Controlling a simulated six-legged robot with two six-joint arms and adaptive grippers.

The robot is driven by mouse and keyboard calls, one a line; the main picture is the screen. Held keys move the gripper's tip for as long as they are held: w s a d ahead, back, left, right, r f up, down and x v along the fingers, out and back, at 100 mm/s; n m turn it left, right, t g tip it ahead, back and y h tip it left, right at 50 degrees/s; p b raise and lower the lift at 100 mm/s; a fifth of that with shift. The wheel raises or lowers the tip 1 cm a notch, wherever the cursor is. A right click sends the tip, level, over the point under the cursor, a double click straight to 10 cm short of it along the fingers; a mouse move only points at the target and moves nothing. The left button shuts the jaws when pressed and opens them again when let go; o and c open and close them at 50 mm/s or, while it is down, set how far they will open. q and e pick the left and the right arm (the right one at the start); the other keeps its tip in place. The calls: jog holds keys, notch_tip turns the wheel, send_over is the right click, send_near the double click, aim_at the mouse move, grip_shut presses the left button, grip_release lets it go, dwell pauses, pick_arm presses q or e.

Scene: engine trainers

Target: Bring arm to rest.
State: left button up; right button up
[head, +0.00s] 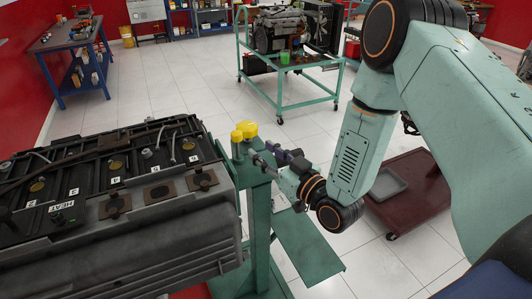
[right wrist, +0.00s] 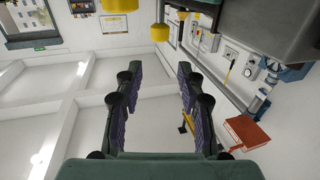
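My right arm (head: 375,140) comes in from the right and reaches down to beside the engine's right end. My right gripper (head: 268,155) is just right of two yellow caps (head: 245,131) on a green stand (head: 254,185). In the right wrist view its two fingers (right wrist: 159,68) stand apart, with nothing between them. Yellow parts (right wrist: 160,31) show at the top of that view, beyond or above the fingers. My left arm and left gripper are not in view.
A large grey engine (head: 130,210) with numbered labels fills the lower left. A green wheeled trainer (head: 290,85) stands behind. A dark red cart (head: 410,195) with a grey tray is under my right arm. A blue workbench (head: 75,50) is at the far left. White tiled floor (head: 180,85) lies open between.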

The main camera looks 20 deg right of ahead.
jog(key=s+f+m+g+h+b, duration=0.1)
jog(key=s+f+g+b, duration=0.15)
jog(key=s+f, duration=0.4)
jog(key=s+f+m+g+h+b, duration=0.1)
jog(key=s+f+g+b, duration=0.2)
jog(key=f, duration=0.6)
jog(key=s+f+m+g+h+b, duration=0.15)
jog(key=s+f+g, duration=0.25)
jog(key=f, duration=0.4)
jog(key=s+f+g+h+b, duration=0.1)
jog(key=s+f+g+b, duration=0.6)
jog(key=s+f+b, duration=0.7)
jog(key=s+f, duration=0.6)
jog(key=s, duration=0.3)
jog(key=shift+d+f+g+h, duration=0.25)
jog(key=shift+f+g+h, duration=0.05)
jog(key=shift+g+h, duration=0.05)
